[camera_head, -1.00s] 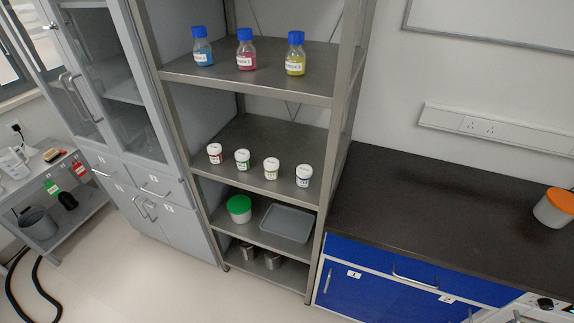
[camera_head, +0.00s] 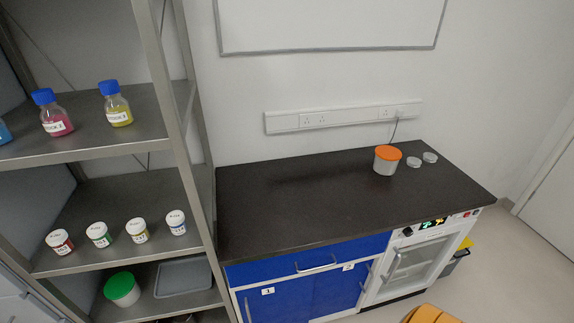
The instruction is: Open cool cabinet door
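A white cabinet with a glass-fronted door (camera_head: 420,262), which I take to be the cool cabinet, stands under the right end of the dark counter. Its door looks shut. A slanted handle (camera_head: 391,265) runs along the door's left side. A lit display (camera_head: 433,223) and a dark knob sit on the panel above the door. Neither of my grippers is in view. A rounded orange-yellow shape (camera_head: 432,314) shows at the bottom edge, and I cannot tell what it is.
Blue cupboards (camera_head: 310,292) adjoin the cabinet on the left. A metal shelf (camera_head: 110,140) with bottles and jars stands further left. Floor is open at the right.

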